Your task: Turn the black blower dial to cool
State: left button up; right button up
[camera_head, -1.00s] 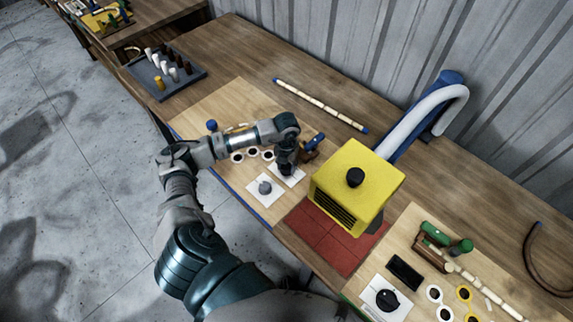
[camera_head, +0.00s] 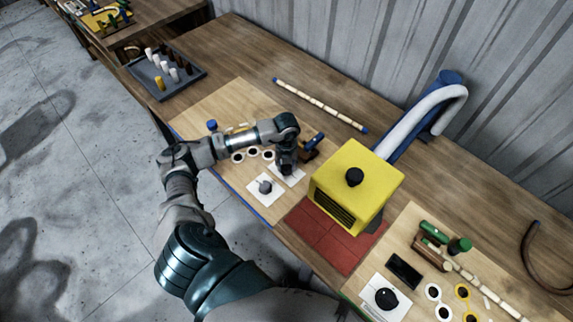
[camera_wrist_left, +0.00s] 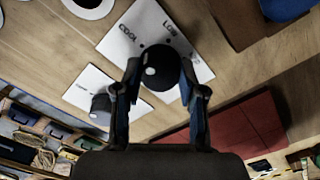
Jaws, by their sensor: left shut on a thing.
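A black dial (camera_wrist_left: 160,68) stands on a white plate (camera_wrist_left: 122,42) in the left wrist view. The plate carries the words COOL and LOW, and a white mark shows on the dial's upper left side. My left gripper (camera_wrist_left: 158,80) is shut on this dial, one finger on each side. In the head view my left gripper (camera_head: 284,170) is over the white plate (camera_head: 296,178) and hides most of the dial. A yellow blower (camera_head: 368,185) with a black knob on top stands to its right. My right gripper is in neither view.
A second plate with a dark knob (camera_head: 265,187) lies close by; the knob also shows in the wrist view (camera_wrist_left: 101,108). Red tiles (camera_head: 318,238) lie in front of the blower. A blue-handled tool (camera_head: 312,142) is just behind the gripper.

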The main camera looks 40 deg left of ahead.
pick_arm(q)
jog(key=shift+w+a+r, duration=0.15)
jog(key=shift+w+r, duration=0.1)
jog(key=o, duration=0.9)
jog(key=shift+o, duration=1.2)
jog(key=shift+f, duration=0.2)
jog(key=shift+s, duration=0.1)
notch_tip(320, 180, up, 12)
jog(key=shift+a+f, duration=0.1)
